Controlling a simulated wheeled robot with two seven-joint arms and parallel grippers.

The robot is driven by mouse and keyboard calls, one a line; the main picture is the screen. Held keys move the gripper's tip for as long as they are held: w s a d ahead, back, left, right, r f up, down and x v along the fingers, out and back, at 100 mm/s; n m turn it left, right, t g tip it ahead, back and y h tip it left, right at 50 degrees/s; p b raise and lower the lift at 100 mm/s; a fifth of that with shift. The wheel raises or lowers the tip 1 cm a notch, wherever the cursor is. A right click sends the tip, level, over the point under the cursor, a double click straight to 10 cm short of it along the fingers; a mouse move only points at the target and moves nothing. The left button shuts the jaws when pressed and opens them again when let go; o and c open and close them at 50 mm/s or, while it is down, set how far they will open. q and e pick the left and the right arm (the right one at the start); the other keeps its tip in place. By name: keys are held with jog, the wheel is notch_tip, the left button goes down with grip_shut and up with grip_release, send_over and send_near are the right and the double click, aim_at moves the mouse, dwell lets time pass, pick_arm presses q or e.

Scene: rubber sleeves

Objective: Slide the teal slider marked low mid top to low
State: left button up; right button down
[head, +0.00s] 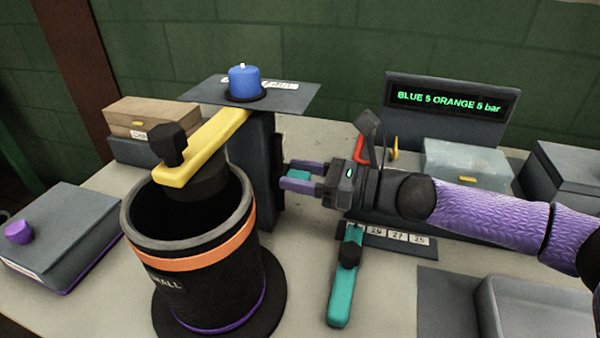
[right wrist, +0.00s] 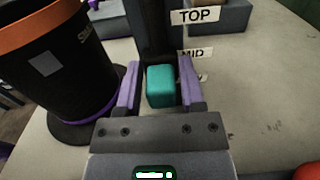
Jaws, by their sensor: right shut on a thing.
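The teal slider (head: 299,174) sits on the right side of the dark upright post (head: 262,165). In the right wrist view it is a teal block (right wrist: 160,86) between my purple fingers. My right gripper (head: 299,178) is shut on it, reaching in from the right. In the right wrist view a TOP label (right wrist: 195,15) and a MID label (right wrist: 194,53) show beside the post. A lower label is mostly hidden behind a finger, so I cannot read it or tell the slider's exact mark. My left gripper is not in view.
A black drum (head: 190,285) with an orange band stands left of the post, under a yellow lever (head: 205,148). A blue knob (head: 244,82) tops the post. A teal-handled lever (head: 343,300) lies below my right arm. A display panel (head: 445,100) stands behind.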

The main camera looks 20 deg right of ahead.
notch_tip(320, 180, down, 4)
jog(key=b, duration=0.3)
jog(key=shift+f, duration=0.2)
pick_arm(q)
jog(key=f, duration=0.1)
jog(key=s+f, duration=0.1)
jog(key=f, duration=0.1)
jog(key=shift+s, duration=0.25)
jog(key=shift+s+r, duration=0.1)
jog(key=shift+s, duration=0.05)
pick_arm(e)
jog(key=shift+c, duration=1.8)
grip_release()
jog(key=shift+r, duration=0.1)
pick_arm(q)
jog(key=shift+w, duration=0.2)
